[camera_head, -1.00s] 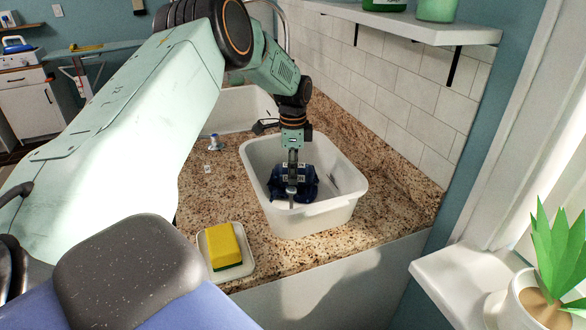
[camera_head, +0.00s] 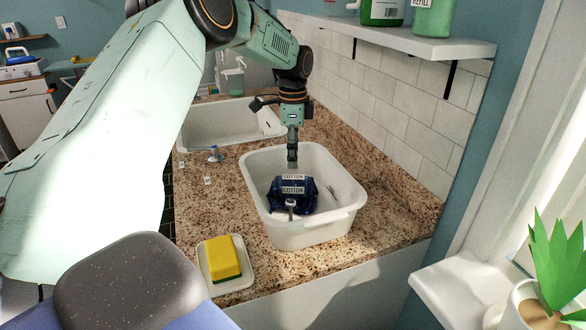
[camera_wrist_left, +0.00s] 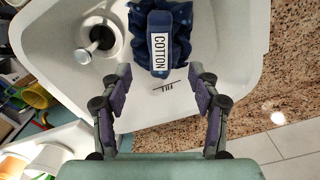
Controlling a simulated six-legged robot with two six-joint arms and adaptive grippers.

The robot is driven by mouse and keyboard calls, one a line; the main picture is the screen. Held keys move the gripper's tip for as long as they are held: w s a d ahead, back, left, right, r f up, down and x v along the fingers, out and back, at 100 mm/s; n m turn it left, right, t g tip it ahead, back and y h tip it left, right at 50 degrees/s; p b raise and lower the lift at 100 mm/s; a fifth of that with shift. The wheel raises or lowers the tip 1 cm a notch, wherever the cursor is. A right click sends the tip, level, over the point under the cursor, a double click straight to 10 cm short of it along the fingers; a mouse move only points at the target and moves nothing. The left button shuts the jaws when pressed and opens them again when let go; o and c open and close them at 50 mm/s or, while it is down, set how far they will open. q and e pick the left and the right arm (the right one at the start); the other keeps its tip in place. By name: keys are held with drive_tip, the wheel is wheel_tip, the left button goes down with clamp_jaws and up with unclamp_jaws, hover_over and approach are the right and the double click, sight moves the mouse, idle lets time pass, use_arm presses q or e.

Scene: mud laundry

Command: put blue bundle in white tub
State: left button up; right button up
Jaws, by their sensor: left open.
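The blue bundle (camera_head: 293,199), dark blue with white COTTON labels, lies inside the white tub (camera_head: 341,219) on the counter. In the left wrist view the bundle (camera_wrist_left: 159,45) sits on the floor of the tub (camera_wrist_left: 56,50), beyond the fingertips. My left gripper (camera_head: 292,160) hangs over the tub, above and apart from the bundle. In the wrist view the left gripper (camera_wrist_left: 160,78) has its fingers spread wide with nothing between them. My right gripper is not in view.
A metal post (camera_head: 291,206) stands by the bundle. A yellow sponge (camera_head: 222,256) lies on a white dish (camera_head: 241,284) at front left. A sink (camera_head: 222,128) is behind. A shelf (camera_head: 420,42) with green containers (camera_head: 381,11) overhangs at right, and a plant (camera_head: 553,257) stands at lower right.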

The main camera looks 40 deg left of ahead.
use_arm(q)
drive_tip(key=shift+w+r, duration=0.15)
drive_tip(key=shift+r, duration=1.45)
